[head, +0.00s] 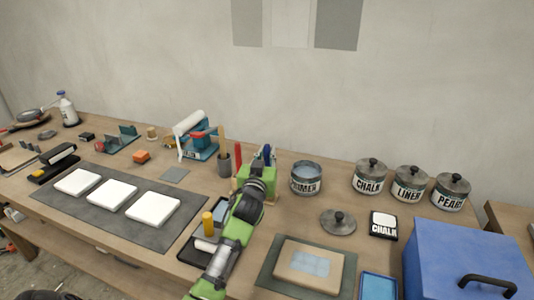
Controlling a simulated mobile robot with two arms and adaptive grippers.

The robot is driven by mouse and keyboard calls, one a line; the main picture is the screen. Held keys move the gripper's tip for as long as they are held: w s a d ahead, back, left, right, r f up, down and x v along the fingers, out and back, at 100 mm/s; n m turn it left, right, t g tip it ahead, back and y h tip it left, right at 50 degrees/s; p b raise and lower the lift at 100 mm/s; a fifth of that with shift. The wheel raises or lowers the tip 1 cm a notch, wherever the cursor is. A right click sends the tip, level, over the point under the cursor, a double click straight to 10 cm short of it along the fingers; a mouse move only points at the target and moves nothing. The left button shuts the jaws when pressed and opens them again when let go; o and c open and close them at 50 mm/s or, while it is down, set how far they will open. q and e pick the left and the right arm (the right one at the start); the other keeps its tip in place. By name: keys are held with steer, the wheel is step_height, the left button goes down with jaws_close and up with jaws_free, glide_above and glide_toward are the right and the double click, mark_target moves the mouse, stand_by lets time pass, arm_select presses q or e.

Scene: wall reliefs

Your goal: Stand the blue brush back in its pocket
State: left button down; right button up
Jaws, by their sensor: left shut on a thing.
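The blue brush (267,153) stands roughly upright at the middle of the bench, its top showing just beyond my left gripper (262,168). The gripper is shut on it; my wrist hides the fingertips and the brush's lower end. A green holder (243,172) stands right at the gripper, mostly covered by my arm. A red brush (238,153) stands upright at its left side. I cannot tell whether the blue brush's lower end is inside a pocket. My right gripper is not in view.
A PRIMER pot (306,178) stands close right. Lidded jars (370,177) line the back right; a blue box (468,258) fills the front right. White tiles (113,193) lie on a dark mat at left.

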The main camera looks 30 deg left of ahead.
arm_select(q)
steer(key=shift+f+b, duration=0.4)
steer(key=shift+f, duration=0.25)
steer(key=c, duration=1.9)
jaws_free()
steer(key=o, duration=0.5)
steer(key=shift+r, duration=0.15)
steer(key=shift+r+p, duration=3.65)
steer(key=shift+r, duration=0.25)
